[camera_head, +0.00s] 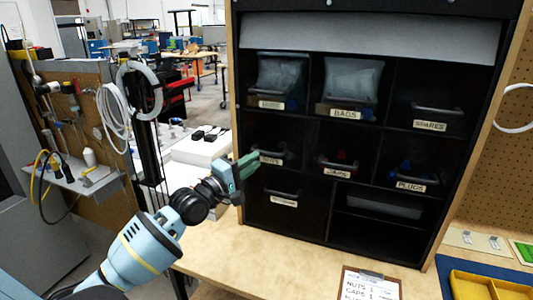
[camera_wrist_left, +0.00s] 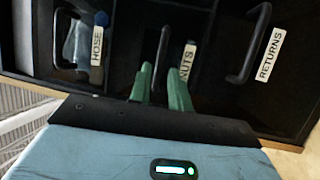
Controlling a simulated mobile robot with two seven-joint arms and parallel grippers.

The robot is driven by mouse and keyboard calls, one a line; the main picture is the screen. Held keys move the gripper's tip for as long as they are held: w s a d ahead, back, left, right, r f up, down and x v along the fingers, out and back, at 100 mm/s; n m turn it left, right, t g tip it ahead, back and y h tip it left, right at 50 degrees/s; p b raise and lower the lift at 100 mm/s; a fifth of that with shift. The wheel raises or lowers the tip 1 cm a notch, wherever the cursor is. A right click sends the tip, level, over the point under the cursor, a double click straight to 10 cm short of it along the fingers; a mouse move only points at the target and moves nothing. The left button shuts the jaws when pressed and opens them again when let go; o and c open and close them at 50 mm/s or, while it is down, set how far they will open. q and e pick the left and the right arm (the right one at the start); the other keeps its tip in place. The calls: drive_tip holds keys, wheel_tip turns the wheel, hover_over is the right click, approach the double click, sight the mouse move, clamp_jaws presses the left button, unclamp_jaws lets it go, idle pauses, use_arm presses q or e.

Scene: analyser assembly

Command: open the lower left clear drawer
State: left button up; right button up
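The lower left clear drawer (camera_wrist_left: 187,30), labelled NUTS, sits in the middle row at the left of the black cabinet and looks closed. Its dark bar handle (camera_wrist_left: 161,50) shows in the left wrist view. My left gripper (camera_wrist_left: 160,82) has green fingers on either side of the handle's line, with a visible gap between them. In the head view my left gripper (camera_head: 247,163) is at the left end of the NUTS handle (camera_head: 270,158). Whether the fingers touch the handle is unclear. My right gripper is not in view.
The HOSE drawer (camera_head: 270,103) is above and the RETURNS drawer (camera_head: 283,199) below. The CAPS drawer (camera_head: 337,170) is to the right. A wooden bench (camera_head: 280,262) in front of the cabinet has free room, with a paper card (camera_head: 369,286) and a yellow tray (camera_head: 485,287) at right.

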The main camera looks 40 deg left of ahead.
sight(266, 153)
use_arm(q)
drive_tip(key=shift+x, duration=3)
drive_tip(key=shift+c, duration=0.3)
drive_tip(key=shift+s, duration=0.1)
clamp_jaws()
